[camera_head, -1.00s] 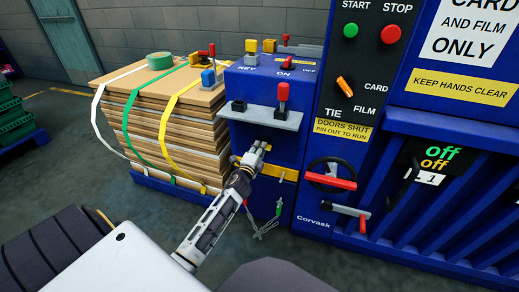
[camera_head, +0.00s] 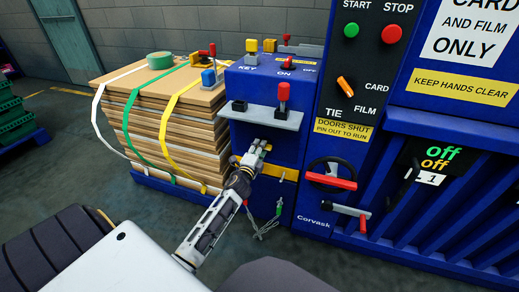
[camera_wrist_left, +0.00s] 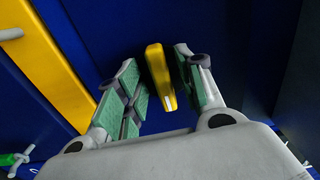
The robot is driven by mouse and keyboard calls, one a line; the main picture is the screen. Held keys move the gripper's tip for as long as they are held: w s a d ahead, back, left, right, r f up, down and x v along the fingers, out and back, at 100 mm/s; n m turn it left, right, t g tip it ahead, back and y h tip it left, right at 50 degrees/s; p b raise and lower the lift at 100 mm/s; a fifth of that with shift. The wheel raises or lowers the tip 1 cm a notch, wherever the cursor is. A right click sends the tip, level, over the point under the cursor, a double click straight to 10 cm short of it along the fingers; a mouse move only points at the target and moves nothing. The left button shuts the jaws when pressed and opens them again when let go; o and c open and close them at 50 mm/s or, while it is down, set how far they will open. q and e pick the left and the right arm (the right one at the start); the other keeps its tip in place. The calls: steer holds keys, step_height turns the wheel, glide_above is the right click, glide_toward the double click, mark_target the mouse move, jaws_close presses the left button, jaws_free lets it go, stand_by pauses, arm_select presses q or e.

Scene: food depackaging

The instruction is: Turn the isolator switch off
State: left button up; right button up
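The blue control box (camera_head: 250,88) carries the labels KEY, ON and OFF on its sloping top. A small red-topped lever (camera_head: 286,39) stands behind the ON and OFF labels; I cannot tell for certain which part is the isolator switch. My left gripper (camera_head: 257,152) is at the front of this box, below the grey shelf. In the left wrist view the left gripper (camera_wrist_left: 160,92) is open, its green-padded fingers on either side of a yellow handle (camera_wrist_left: 158,75), with gaps visible. My right gripper is not in view.
A grey shelf (camera_head: 262,118) with a red-knobbed lever (camera_head: 283,96) juts out above the gripper. A yellow bar (camera_head: 283,173) and hanging chain (camera_head: 262,226) are beside and below it. Strapped cardboard (camera_head: 170,128) stands left, a red-handled wheel (camera_head: 331,180) right.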

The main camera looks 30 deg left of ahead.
arm_select(q)
steer(key=v, duration=1.1)
steer(key=shift+s, duration=0.25)
steer(key=shift+d, duration=0.1)
stand_by(0.8)
